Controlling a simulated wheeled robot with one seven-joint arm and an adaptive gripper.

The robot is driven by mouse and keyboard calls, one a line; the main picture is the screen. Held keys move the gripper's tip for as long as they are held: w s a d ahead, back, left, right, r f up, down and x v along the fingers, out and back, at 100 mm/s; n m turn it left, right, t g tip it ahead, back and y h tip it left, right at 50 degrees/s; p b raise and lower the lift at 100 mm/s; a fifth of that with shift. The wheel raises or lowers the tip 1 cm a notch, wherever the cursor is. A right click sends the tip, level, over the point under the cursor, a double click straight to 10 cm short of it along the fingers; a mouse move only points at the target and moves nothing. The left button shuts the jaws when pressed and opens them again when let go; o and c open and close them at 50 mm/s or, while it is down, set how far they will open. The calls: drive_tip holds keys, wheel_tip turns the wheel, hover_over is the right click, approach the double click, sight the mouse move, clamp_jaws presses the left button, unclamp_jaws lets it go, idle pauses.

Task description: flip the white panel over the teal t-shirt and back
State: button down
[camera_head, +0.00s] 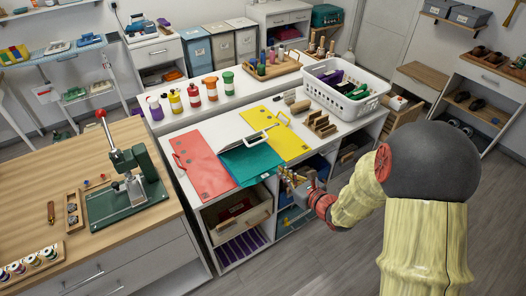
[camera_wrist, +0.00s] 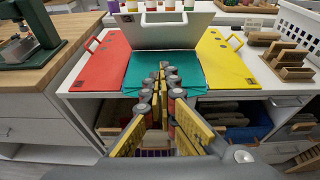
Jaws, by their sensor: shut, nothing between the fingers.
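The teal t-shirt (camera_head: 258,168) lies on the white worktop between a red panel (camera_head: 202,160) and a yellow panel (camera_head: 279,134); it also shows in the wrist view (camera_wrist: 136,70). My gripper (camera_head: 287,176) is shut and empty near the worktop's front edge. In the wrist view its fingertips (camera_wrist: 165,72) cover part of the shirt.
A white basket (camera_head: 345,92) and wooden blocks (camera_head: 320,124) stand right of the yellow panel. Several paint bottles (camera_head: 193,96) line the back. A green press (camera_head: 125,180) stands on the wooden bench at left. Open cubbies lie below the worktop.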

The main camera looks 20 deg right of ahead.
drive_tip(key=w+a+b, duration=0.2)
drive_tip(key=w+a, duration=0.2)
drive_tip(key=w, duration=0.8)
drive_tip(key=shift+w+f+b, duration=0.25)
drive_tip(key=shift+f+b, duration=0.05)
drive_tip(key=shift+d+r, duration=0.1)
drive_tip(key=r+g+p, duration=0.1)
drive_tip(key=p, duration=0.1)
drive_tip(key=shift+w+r+p, duration=0.15)
drive_tip(key=shift+w+p, duration=0.25)
